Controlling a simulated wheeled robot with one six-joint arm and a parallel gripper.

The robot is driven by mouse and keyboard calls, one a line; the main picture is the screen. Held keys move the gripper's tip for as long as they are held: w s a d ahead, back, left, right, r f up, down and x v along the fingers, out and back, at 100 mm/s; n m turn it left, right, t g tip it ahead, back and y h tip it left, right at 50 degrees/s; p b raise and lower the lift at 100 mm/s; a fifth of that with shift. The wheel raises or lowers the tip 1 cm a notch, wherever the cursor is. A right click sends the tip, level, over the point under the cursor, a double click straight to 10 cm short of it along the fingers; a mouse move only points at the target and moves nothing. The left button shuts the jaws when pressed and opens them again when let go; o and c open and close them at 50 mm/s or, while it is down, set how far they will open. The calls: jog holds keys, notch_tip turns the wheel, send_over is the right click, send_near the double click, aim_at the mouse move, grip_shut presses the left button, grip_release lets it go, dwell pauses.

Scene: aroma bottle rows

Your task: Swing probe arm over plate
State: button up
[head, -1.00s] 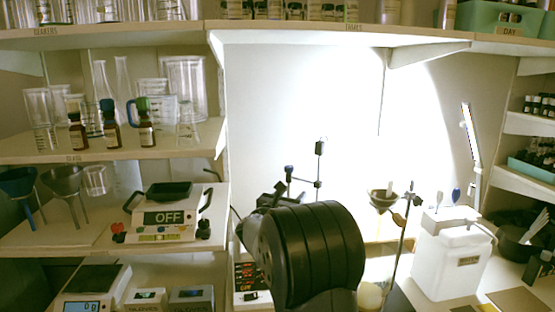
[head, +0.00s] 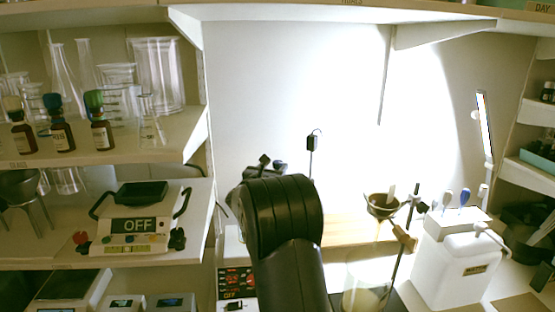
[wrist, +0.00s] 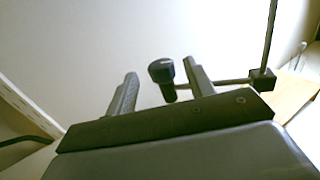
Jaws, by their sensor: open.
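The probe arm shows in the wrist view as a thin horizontal rod (wrist: 232,81) joined by a dark clamp (wrist: 263,79) to an upright post. Its black knob (wrist: 161,70) appears between the fingertips of my open gripper (wrist: 160,73); I cannot tell whether they touch it. In the head view the post's dark top (head: 312,143) shows behind my arm, and a bluish knob (head: 281,168) is beside my gripper (head: 264,163). A glass beaker (head: 366,282) stands there.
A control panel reading OFF (head: 236,283) is left of my arm. A tilted stand (head: 401,255) holds a funnel (head: 382,205) at right, beside a white canister (head: 455,268). A balance (head: 137,222) and bottles (head: 61,125) fill the left shelves.

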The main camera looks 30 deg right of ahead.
aim_at(276, 164)
jog(key=shift+p+x, duration=0.5)
jog(key=shift+x, duration=1.65)
grip_shut()
